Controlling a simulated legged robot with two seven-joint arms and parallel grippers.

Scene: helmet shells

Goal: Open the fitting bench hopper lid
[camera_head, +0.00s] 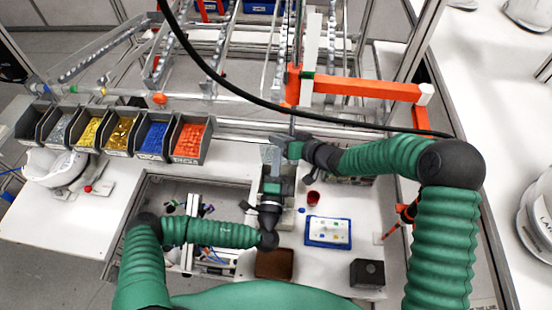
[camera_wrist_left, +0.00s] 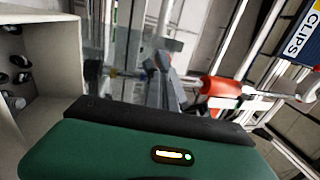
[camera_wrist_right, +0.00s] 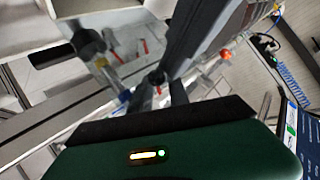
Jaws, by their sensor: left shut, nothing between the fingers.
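A clear panel (camera_head: 270,154), which looks like the hopper lid, stands at the middle of the bench beside both grippers. It also shows as see-through sheet in the left wrist view (camera_wrist_left: 118,50) and the right wrist view (camera_wrist_right: 122,52). My left gripper (camera_head: 272,166) is shut and empty, just in front of the panel; its fingers show in the left wrist view (camera_wrist_left: 168,72). My right gripper (camera_head: 282,146) is at the panel's right side. Its jaw opening is unclear, and I cannot tell whether it touches the panel. The hopper body is mostly hidden by my left arm.
Several open bins (camera_head: 122,135) of coloured parts stand at the left. A black cable and orange arm (camera_head: 365,88) cross behind.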

